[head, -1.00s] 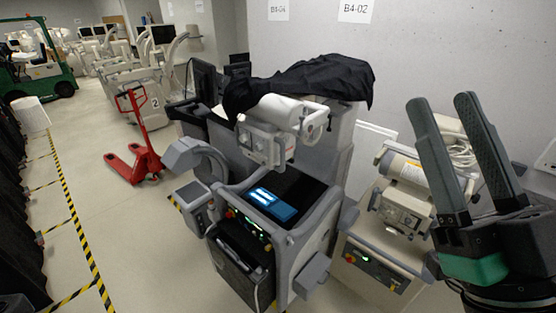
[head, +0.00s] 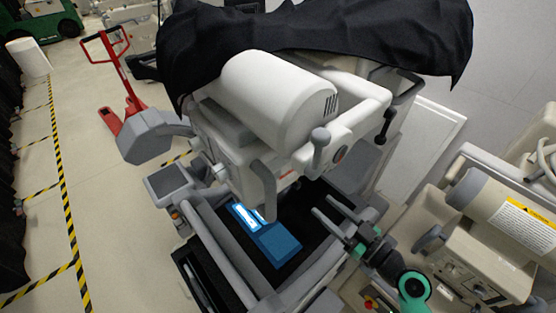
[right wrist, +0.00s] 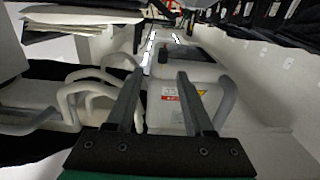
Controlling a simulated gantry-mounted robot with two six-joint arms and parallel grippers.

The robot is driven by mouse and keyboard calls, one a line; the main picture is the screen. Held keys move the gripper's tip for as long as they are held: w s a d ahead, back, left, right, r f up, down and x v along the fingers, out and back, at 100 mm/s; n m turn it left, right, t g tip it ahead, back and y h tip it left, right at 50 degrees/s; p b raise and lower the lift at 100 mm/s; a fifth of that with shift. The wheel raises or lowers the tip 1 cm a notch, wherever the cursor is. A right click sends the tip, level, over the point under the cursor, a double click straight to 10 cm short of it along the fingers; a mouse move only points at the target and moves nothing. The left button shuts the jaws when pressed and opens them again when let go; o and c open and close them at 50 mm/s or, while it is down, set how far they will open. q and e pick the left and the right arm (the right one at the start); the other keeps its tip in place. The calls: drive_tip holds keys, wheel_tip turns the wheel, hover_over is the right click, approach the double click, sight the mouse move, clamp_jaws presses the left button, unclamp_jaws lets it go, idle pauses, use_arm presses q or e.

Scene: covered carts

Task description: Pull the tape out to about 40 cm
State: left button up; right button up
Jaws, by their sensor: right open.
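I cannot make out a tape in either view. The nearest cart carries a white cylindrical tube head (head: 275,95) with a handle bar, above a dark tray holding a blue panel (head: 275,245) with a lit white label or screen. My right gripper (head: 322,205) is open and empty, with its two fingers pointing left over the cart's dark top, right of the blue panel. My left gripper is not in view.
A black cover (head: 320,30) drapes over the top of the cart. A second cart with a beige cylinder (head: 505,215) stands close at the right. A red pallet jack (head: 115,65) stands at the back left. Open floor with yellow-black tape lines (head: 65,200) lies at the left.

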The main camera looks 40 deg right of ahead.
sight(299, 188)
drive_tip(key=w, duration=0.3)
drive_tip(key=w+p, duration=0.1)
drive_tip(key=w, duration=0.3)
drive_tip(key=w+a+p, duration=0.1)
drive_tip(key=w, duration=0.3)
drive_tip(key=shift+w+f, duration=0.15)
drive_tip(key=shift+f, duration=0.05)
clamp_jaws()
idle(1.1)
drive_tip(key=shift+f, duration=0.1)
